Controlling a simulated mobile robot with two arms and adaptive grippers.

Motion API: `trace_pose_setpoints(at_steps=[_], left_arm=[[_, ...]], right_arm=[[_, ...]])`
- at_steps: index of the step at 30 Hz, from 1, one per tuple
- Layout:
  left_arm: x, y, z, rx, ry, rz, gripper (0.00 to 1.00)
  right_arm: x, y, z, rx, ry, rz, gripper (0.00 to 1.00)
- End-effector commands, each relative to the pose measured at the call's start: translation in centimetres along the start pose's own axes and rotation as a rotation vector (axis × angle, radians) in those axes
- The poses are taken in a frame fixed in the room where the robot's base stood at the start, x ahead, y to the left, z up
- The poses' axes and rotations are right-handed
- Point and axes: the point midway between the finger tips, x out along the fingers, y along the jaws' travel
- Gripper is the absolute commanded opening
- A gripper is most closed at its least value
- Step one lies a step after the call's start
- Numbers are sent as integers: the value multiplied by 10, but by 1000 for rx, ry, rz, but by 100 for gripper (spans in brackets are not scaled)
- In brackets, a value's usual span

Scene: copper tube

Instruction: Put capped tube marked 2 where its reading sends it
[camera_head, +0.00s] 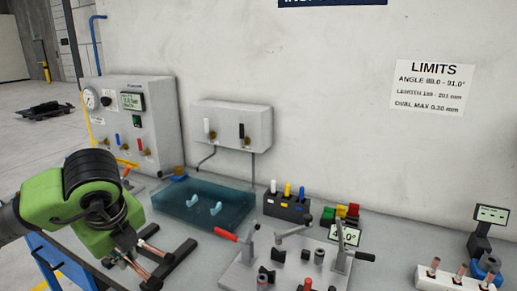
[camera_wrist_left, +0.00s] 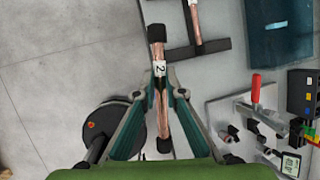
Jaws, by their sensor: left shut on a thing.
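The capped tube marked 2 (camera_wrist_left: 161,98) is a copper tube with black end caps and a white label reading 2 (camera_wrist_left: 160,69). My left gripper (camera_wrist_left: 161,92) is shut on it near the label in the left wrist view. In the head view my left gripper (camera_head: 124,257) is at the lower left, beside a black rack (camera_head: 178,262). Another copper tube (camera_wrist_left: 196,22) lies across the black rack. A white sign (camera_head: 433,88) headed LIMITS lists angle, length and oval values. My right gripper is not in view.
A blue translucent tank (camera_head: 203,222) stands behind the rack. A clamp fixture plate (camera_head: 238,274) with a red-handled lever and an angle display (camera_head: 345,234) stands right of centre. A gauge with a screen (camera_head: 492,214) and a white block (camera_head: 430,276) stand at far right.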

Motion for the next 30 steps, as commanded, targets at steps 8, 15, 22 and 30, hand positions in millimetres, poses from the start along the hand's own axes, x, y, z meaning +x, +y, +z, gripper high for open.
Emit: trace_pose_setpoints(at_steps=[8, 15, 22, 30], left_arm=[[12, 7, -26, 459, 101, -190, 0], [19, 10, -46, 830, 183, -346, 0], [23, 13, -62, 1157, 254, -483, 0], [28, 17, -82, 1552, 340, -649, 0]], right_arm=[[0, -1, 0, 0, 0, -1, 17], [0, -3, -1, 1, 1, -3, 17], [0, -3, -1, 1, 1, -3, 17], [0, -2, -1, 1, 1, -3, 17]])
